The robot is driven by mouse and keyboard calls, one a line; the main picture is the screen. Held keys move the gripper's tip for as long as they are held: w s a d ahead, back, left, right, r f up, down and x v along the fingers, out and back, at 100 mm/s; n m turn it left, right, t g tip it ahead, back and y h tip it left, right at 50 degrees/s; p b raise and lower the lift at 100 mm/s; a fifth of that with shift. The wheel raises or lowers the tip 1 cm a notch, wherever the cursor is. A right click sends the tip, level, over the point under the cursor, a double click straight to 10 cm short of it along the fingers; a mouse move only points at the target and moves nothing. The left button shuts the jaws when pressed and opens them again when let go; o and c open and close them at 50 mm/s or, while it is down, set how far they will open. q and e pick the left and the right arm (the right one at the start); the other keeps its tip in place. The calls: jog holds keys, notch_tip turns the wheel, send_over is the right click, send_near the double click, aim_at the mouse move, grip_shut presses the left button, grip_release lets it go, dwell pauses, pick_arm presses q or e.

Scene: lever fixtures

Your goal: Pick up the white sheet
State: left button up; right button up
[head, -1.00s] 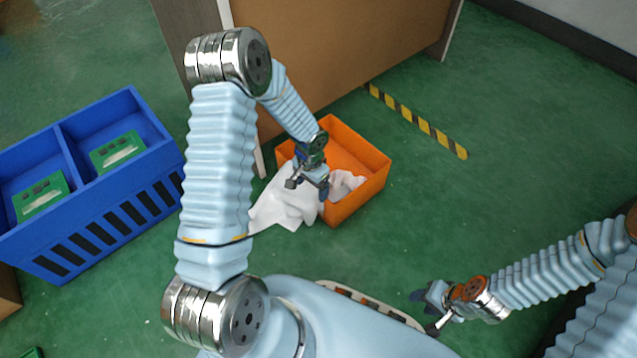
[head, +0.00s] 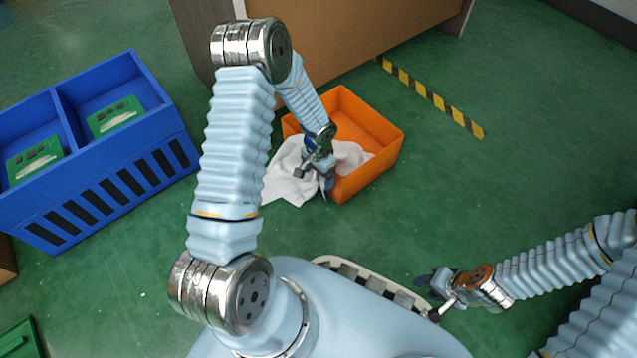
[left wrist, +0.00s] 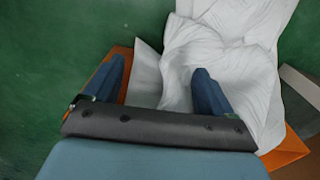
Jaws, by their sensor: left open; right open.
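The white sheet (head: 284,184) hangs crumpled over the left side of the orange bin (head: 376,178), part inside it and part on the floor. My left gripper (head: 325,185) is open at the bin's left edge, right at the sheet. In the left wrist view the open left gripper (left wrist: 160,84) has one finger over the sheet (left wrist: 245,65) and the other beside it, over the bin edge. I cannot tell whether the fingers touch the cloth. My right gripper (head: 430,296) is open and empty at the lower right, away from the sheet.
A blue two-compartment crate (head: 110,195) with green pieces inside stands at the left. A brown panel (head: 360,35) rises just behind the bin. A yellow-black floor stripe (head: 430,97) runs to the right. The green floor right of the bin is clear.

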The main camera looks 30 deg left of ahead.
pick_arm(q)
jog(key=shift+f, duration=0.15)
jog(key=shift+f, duration=0.15)
jog(key=shift+c, duration=0.4)
jog(key=c, duration=1.5)
notch_tip(320, 180, up, 12)
jog(key=p, duration=0.8)
jog(key=shift+f, duration=0.15)
grip_shut()
